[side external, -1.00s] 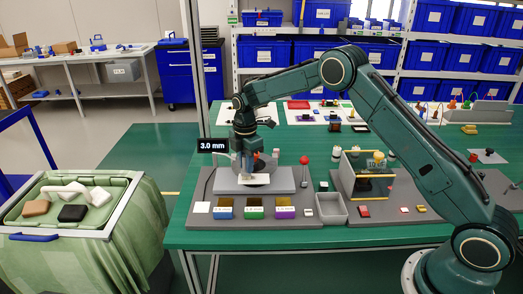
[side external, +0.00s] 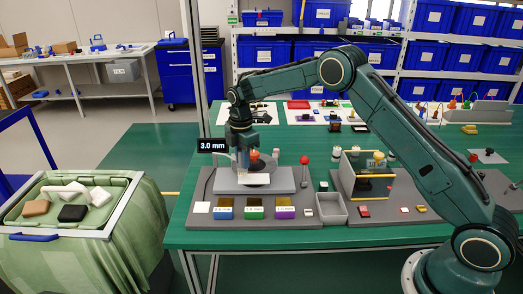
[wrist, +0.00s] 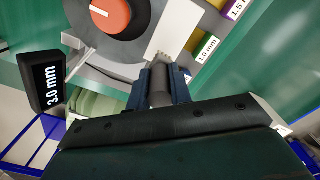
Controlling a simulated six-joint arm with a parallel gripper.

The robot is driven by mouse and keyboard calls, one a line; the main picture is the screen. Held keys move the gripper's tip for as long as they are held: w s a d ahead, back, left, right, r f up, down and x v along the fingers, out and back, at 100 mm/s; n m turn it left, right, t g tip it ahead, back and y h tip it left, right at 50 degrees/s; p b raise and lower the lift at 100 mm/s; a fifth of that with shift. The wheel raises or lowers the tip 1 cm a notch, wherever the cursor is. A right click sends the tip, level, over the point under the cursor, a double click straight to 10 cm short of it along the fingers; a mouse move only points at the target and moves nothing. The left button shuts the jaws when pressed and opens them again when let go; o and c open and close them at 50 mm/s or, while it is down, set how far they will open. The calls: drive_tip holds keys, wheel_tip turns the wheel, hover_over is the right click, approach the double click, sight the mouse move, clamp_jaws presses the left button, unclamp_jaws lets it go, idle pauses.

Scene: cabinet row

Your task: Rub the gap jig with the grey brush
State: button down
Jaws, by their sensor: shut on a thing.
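The gap jig (side external: 283,178) is a grey stepped block on a dark grey base board, with a round disc and an orange-red knob (wrist: 110,14). A white plate (wrist: 172,32) on its front also shows in the side view (side external: 256,179). My gripper (wrist: 160,80) is shut on the grey brush (wrist: 160,92), a short grey cylinder between the blue jaws. Pale bristles at its tip lie at the white plate's lower edge; I cannot tell if they touch. In the side view my gripper (side external: 241,150) is over the left part of the jig, and the brush is hard to make out.
A 3.0 mm display (side external: 212,146) stands left of the jig. Blue, green and purple labelled blocks (side external: 254,213) line the board's front. A red-topped post (side external: 305,160) and a grey tray (side external: 332,209) are to the right. A yellow-edged fixture (side external: 366,175) stands further right.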

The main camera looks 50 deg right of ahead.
drive_tip(key=shift+r, duration=3.15)
